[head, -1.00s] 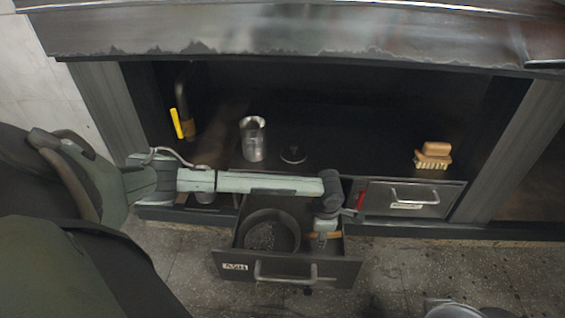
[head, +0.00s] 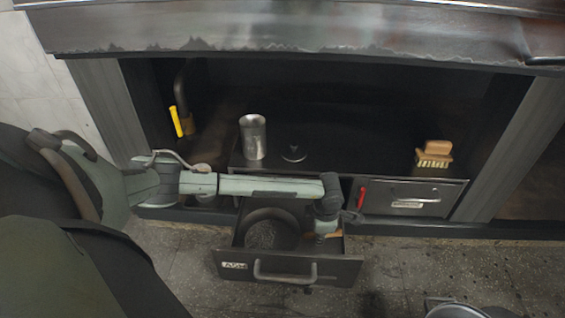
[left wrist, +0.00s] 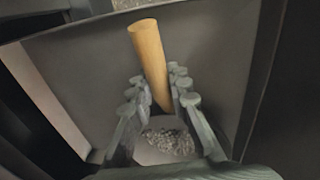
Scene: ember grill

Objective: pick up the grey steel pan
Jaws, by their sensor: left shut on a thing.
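The grey steel pan (head: 272,234) sits inside the open drawer marked ASH (head: 330,270). It is round and dark, with grey grainy matter in it. Its wooden handle (left wrist: 147,45) runs between the fingers of my left gripper (left wrist: 156,84) in the left wrist view, and the grainy matter shows below them. In the head view my left gripper (head: 322,236) reaches down into the right part of the drawer, and is shut on the handle. The forearm passes over the drawer's back and hides part of it. My right gripper is not in view.
A steel cup (head: 253,138) and a small round metal piece (head: 293,153) stand on the surface behind the drawer. A wooden brush (head: 434,155) lies at the right, above a closed drawer (head: 408,199). A yellow-handled item (head: 176,121) hangs at the left.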

